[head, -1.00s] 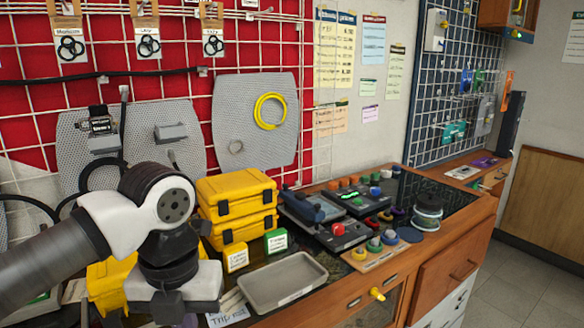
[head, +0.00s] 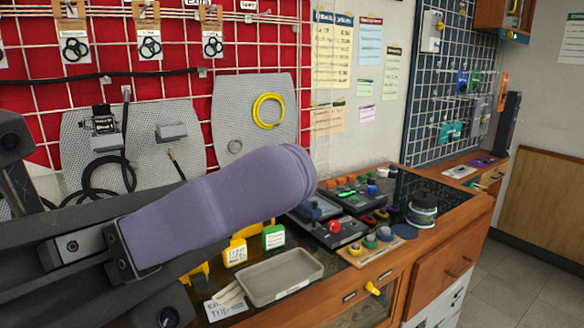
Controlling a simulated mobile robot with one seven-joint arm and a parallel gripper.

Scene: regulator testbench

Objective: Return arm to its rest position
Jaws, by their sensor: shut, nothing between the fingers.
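My gripper (head: 308,172) is large and close to the head camera. Its long purple fingers lie together, pointing right and slightly up, with nothing between them. The dark grey gripper body and mount fill the lower left of the picture.
The wooden bench (head: 440,270) carries a grey tray (head: 262,282), a small green box (head: 273,237), a yellow box (head: 235,252), control panels with coloured knobs (head: 340,232) and a wire spool (head: 423,208). A red pegboard stands behind. The floor at right is clear.

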